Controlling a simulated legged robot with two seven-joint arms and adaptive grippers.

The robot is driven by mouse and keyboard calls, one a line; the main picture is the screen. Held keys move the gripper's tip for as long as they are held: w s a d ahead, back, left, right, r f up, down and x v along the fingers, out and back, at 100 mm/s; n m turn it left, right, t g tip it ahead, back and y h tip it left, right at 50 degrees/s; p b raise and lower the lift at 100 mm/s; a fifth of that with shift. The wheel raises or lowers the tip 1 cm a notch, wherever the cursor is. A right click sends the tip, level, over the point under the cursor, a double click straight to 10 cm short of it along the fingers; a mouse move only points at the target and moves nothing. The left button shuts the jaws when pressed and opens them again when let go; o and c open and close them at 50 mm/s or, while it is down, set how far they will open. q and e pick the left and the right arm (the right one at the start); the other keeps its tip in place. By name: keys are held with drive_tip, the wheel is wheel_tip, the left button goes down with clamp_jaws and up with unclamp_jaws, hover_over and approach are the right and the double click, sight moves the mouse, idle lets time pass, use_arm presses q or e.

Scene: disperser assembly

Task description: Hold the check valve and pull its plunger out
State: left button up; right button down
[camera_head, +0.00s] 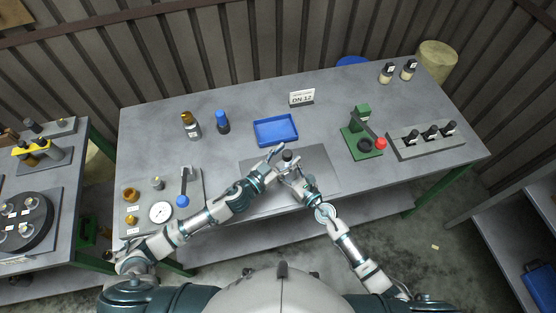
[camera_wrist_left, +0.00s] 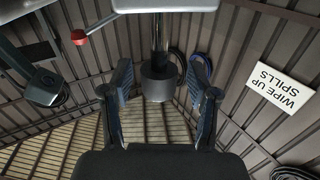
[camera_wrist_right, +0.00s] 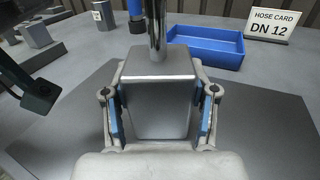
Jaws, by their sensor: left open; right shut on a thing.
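The check valve (camera_wrist_right: 158,95) is a grey metal block with a chrome plunger rod (camera_wrist_right: 157,28) standing out of its top. My right gripper (camera_head: 290,172) is shut on the block, with a finger on each side in the right wrist view, above the dark mat. The plunger's dark round knob (camera_wrist_left: 158,82) shows in the left wrist view and in the head view (camera_head: 287,155). My left gripper (camera_wrist_left: 160,98) is open with its fingers on either side of the knob, a gap on each side. The knob is out of the right wrist view.
A blue tray (camera_head: 276,131) and a "DN 12" card (camera_head: 302,97) stand behind the valve. A green press (camera_head: 362,135) with a red knob is to the right, near a rack (camera_head: 432,141). Bottles (camera_head: 191,125) and a gauge (camera_head: 160,212) are to the left.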

use_arm(q)
drive_tip(key=v, duration=1.1)
drive_tip(key=shift+a, duration=0.25)
drive_tip(key=shift+s, duration=0.1)
use_arm(e)
drive_tip(key=shift+c, duration=1.2)
unclamp_jaws()
